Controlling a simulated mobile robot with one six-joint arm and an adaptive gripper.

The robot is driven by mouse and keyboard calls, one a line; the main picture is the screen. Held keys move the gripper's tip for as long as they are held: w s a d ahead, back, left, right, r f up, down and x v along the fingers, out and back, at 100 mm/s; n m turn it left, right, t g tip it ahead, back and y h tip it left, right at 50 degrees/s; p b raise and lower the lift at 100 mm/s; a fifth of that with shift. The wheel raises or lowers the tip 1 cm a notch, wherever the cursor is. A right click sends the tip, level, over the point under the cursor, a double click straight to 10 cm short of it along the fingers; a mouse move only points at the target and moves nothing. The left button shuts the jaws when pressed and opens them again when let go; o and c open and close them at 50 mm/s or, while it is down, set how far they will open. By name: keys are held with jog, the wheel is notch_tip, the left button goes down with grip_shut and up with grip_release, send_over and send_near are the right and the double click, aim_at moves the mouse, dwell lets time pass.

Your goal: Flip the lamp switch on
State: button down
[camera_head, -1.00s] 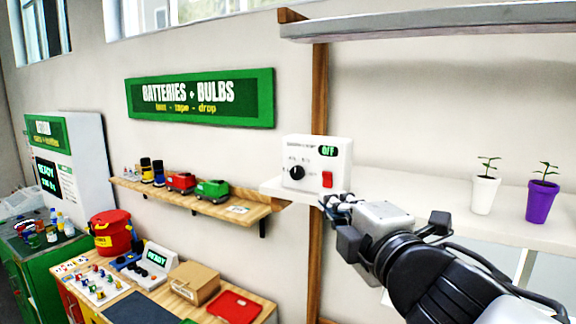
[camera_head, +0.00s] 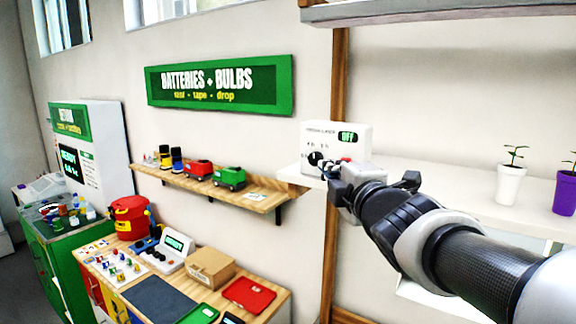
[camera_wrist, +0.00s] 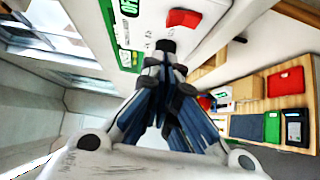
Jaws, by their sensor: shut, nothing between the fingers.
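The white control box (camera_head: 352,133) stands on the white shelf, with a display (camera_head: 348,137) that reads OFF and a black knob (camera_head: 314,158) at its lower left. In the wrist view the box face (camera_wrist: 150,22) shows a red rocker switch (camera_wrist: 184,18), the green display (camera_wrist: 127,8) and the dark knob (camera_wrist: 165,46). My gripper (camera_wrist: 166,62) is shut and empty, its tips at or just in front of the knob, a little apart from the red switch. Contact cannot be told.
The white shelf (camera_head: 440,188) carries a white pot (camera_head: 510,184) and a purple pot (camera_head: 565,192) on the right. A wooden shelf (camera_head: 265,201) with toy trucks is to the left. A workbench (camera_head: 275,309) stands below. A wooden post (camera_head: 338,80) rises behind the box.

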aim_at(344, 160)
jog(key=shift+w+d+p, duration=0.5)
jog(key=shift+w+d, duration=0.65)
jog(key=shift+w, duration=0.1)
jog(key=shift+r+p, duration=0.2)
jog(key=shift+p, duration=0.2)
jog(key=shift+w+d+r+g+p, duration=0.1)
jog(key=shift+w+d+g+p, duration=0.15)
jog(key=shift+p, duration=0.5)
jog(key=shift+w+r+m+g+p, duration=0.1)
jog(key=shift+r+m+g+p, duration=0.3)
jog(key=shift+p, duration=0.75)
jog(key=shift+f, duration=0.35)
